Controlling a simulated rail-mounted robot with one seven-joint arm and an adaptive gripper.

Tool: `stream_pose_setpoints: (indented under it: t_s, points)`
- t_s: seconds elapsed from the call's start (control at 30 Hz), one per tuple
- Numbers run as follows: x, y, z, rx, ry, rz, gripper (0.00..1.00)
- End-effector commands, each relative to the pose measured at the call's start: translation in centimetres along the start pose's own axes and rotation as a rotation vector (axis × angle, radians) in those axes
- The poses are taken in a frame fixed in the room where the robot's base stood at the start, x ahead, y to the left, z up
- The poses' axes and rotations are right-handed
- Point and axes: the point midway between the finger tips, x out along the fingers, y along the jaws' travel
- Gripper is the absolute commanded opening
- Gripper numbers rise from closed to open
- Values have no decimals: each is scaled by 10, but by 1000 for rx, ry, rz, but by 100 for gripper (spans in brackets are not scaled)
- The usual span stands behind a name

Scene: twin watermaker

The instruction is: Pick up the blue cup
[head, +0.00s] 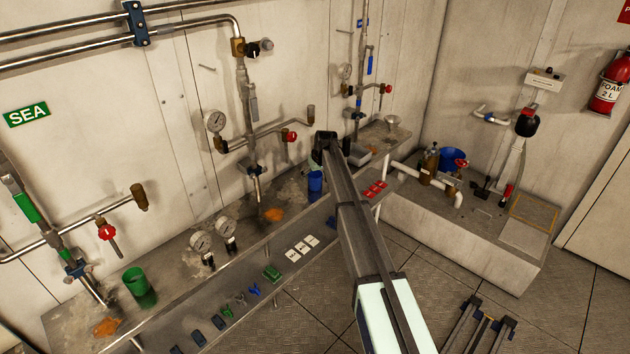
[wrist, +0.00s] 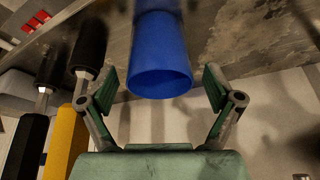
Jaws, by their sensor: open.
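The blue cup (head: 315,182) stands upright on the long grey bench, close to the wall, in the head view. In the wrist view the bench shows at the top, and the blue cup (wrist: 160,60) hangs into the upper middle with its open rim toward my gripper. My gripper (wrist: 160,82) is open, with one green-padded finger on each side of the cup and a visible gap on both sides. I cannot tell how deep the cup is between the fingers. In the head view my arm reaches across the bench edge to beside the cup, and the fingers are not clear there.
Red cards (head: 374,188) lie on the shelf right of the cup, and white cards (head: 302,246) to its left. A green cup (head: 139,287) stands at the bench's left end. Pipes with a red-handled valve (head: 290,137) and a gauge (head: 215,122) jut from the wall behind.

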Motion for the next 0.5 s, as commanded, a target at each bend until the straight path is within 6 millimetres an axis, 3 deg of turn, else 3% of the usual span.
stream_pose_setpoints:
  t_s: [0.2, 0.33, 0.37, 0.5]
  points:
    - [2, 0, 0, 0, 1, 0, 91]
    - [1, 0, 0, 0, 0, 0, 44]
    - [1, 0, 0, 0, 0, 0, 39]
    - [1, 0, 0, 0, 0, 0, 39]
